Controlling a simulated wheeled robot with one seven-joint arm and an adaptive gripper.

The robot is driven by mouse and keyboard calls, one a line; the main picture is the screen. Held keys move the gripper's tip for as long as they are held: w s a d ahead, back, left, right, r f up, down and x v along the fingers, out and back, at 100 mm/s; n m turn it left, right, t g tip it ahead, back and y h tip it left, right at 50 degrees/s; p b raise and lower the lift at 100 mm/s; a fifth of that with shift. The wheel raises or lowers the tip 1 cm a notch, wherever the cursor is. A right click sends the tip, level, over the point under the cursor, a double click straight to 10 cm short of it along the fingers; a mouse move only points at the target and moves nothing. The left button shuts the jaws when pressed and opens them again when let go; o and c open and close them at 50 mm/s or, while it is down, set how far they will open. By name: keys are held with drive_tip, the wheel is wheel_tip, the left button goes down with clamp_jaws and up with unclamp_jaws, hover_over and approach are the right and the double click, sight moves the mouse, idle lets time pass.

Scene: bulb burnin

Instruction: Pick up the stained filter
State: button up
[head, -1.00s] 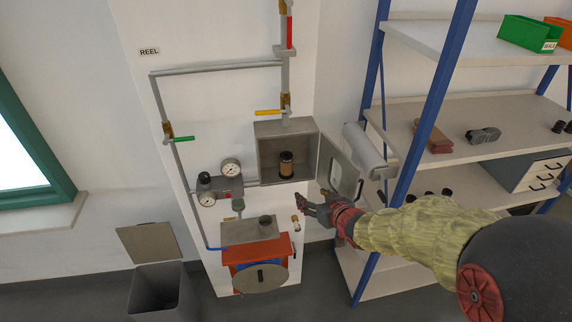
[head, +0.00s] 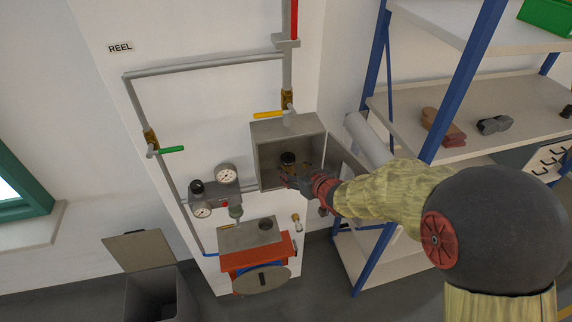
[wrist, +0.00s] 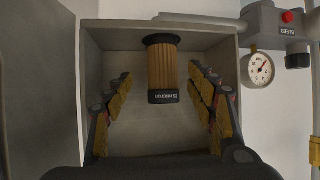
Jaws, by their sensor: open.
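The stained filter (wrist: 163,70) is a brown pleated cylinder with black end caps. In the wrist view it stands inside the open grey housing box (wrist: 108,36), between and beyond my fingertips. My gripper (wrist: 160,100) is open, one finger on each side of the filter's line, with visible gaps on both sides. In the head view my gripper (head: 296,180) reaches into the front of the box (head: 256,160). Only the filter's dark top (head: 288,158) shows clearly there; my gripper hides its lower part.
The box door (head: 347,155) stands open on the right, close to my arm. A shelf rack with a blue post (head: 455,85) is at right. Gauges (head: 226,174) sit left of the box. An orange unit (head: 240,262) is below, and an open grey bin (head: 155,295) is at lower left.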

sight(291, 171)
drive_tip(key=x, duration=0.6)
drive_tip(key=shift+s+a+f+p, duration=0.1)
drive_tip(key=shift+s+f+p, duration=0.2)
drive_tip(key=shift+p, duration=0.1)
drive_tip(key=shift+r, duration=0.1)
drive_tip(key=shift+c, duration=1.2)
drive_tip(key=c, duration=1)
